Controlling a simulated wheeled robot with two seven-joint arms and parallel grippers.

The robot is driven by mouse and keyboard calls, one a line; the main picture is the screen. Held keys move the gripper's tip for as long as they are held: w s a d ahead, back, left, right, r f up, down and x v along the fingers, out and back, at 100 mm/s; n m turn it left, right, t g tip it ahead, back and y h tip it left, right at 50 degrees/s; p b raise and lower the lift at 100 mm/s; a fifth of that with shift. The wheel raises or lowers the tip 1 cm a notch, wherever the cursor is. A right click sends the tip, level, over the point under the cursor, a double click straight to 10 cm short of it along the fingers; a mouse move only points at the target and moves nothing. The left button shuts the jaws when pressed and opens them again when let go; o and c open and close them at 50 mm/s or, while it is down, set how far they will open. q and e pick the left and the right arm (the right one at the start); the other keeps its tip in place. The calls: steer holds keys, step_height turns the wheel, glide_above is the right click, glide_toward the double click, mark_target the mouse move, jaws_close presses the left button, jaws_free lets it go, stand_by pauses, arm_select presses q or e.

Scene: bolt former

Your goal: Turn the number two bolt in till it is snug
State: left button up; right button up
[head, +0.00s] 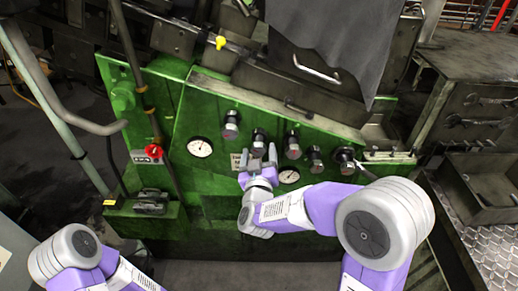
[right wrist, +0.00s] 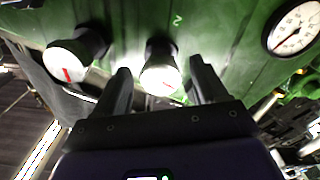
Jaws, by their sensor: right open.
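Several dark round bolts with pale end faces stick out in a row from the green machine front. In the head view my right gripper (head: 257,153) is open just below the second bolt from the left (head: 259,137). In the right wrist view a bolt head with a red mark (right wrist: 160,77) shows between the two open fingers (right wrist: 159,67), with a small gap on each side. I cannot tell whether the fingertips reach around it. A pale "2" (right wrist: 177,20) is marked on the panel above it. My left gripper is out of the picture.
Neighbouring bolts stand left (head: 231,125) and right (head: 292,146) of the gripper. A gauge (head: 200,147) sits at the left, and another (head: 289,176) is close beside my right gripper. A grey cloth (head: 335,35) hangs above.

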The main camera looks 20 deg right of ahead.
steer(key=shift+x, duration=0.9)
steer(key=c, duration=1)
